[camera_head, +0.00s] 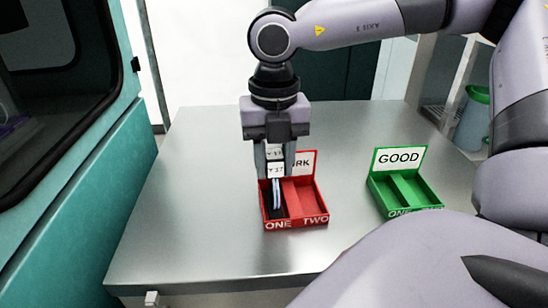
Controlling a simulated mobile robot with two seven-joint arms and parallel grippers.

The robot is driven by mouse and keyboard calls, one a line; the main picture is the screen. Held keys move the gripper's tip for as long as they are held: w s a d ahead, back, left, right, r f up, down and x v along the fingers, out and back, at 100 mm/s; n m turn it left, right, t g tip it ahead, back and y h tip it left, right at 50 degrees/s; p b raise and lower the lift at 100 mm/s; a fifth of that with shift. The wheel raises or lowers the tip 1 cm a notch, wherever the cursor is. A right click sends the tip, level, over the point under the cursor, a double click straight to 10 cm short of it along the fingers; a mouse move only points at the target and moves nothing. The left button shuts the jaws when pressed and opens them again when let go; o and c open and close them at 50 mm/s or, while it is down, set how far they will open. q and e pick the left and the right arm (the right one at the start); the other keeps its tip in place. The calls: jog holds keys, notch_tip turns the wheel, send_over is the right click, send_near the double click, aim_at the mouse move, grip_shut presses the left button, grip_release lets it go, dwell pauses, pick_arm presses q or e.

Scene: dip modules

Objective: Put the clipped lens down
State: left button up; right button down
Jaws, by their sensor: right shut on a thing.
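My right gripper (276,172) points down over the left compartment, marked ONE, of the red tray (297,224). It is shut on the clipped lens (276,195), a thin dark and pale blue piece that stands upright between the fingers. The lens's lower end is inside or just over compartment ONE; I cannot tell whether it touches the floor. The gripper hides part of the tray's sign, leaving the letters "RK". Compartment TWO, on the right, looks empty. My left gripper is not in view.
A green tray (435,207) with a GOOD sign (399,158) stands to the right on the metal table (190,215). Its visible compartments look empty. A teal machine (75,200) borders the table at left. The table's left part is clear.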

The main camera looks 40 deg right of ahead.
jog(key=shift+f, duration=0.15)
jog(key=c, duration=0.7)
grip_release()
jog(key=shift+c, duration=0.2)
notch_tip(320, 180, up, 12)
jog(key=shift+r, duration=0.2)
